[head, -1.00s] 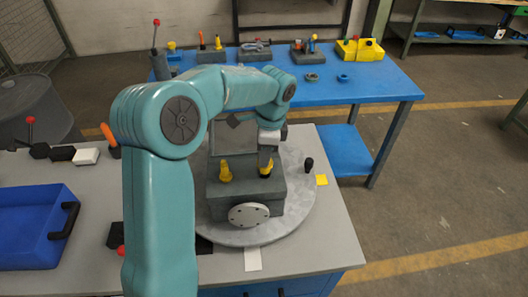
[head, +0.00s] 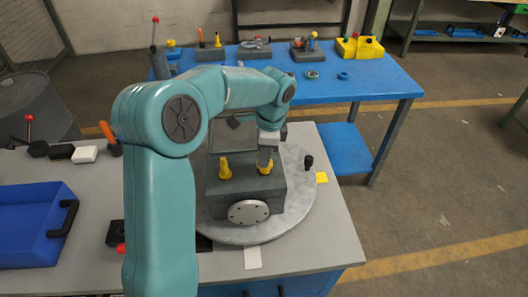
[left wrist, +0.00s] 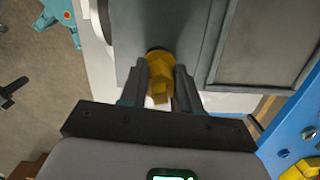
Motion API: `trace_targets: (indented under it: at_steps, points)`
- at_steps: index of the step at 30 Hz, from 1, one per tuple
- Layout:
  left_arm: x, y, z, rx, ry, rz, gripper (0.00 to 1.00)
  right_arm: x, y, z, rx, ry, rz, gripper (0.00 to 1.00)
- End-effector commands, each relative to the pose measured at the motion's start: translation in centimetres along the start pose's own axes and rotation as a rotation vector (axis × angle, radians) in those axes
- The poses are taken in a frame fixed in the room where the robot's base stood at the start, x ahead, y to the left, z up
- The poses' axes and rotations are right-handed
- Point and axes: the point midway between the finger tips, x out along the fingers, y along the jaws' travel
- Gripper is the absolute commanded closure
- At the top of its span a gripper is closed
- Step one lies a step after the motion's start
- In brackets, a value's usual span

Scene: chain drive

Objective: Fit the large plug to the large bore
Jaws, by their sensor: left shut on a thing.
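My left gripper (head: 267,157) points down over the grey housing block (head: 240,192) and is shut on a yellow plug (head: 264,168), apparently the large plug. In the left wrist view the yellow plug (left wrist: 160,77) sits between the two fingers, its far end at a dark round opening in the grey surface, apparently the large bore (left wrist: 157,50). How deep it sits I cannot tell. A second yellow plug (head: 225,168) stands upright on the block to the left. My right gripper is not in view.
The block stands on a round grey plate (head: 297,195) on the grey table. A small black knob (head: 309,162) stands at the plate's right. A blue tray (head: 25,225) is at the left. A blue bench (head: 375,85) with several fixtures stands behind.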

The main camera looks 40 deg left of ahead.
Motion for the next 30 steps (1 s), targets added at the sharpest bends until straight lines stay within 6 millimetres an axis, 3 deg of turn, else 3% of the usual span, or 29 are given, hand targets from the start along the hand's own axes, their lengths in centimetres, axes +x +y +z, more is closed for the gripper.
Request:
trace_targets:
  at_steps: [30]
  points:
    - [2.6,0.0,-0.3,0.0,-0.001,0.001,1.0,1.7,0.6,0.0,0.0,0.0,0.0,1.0]
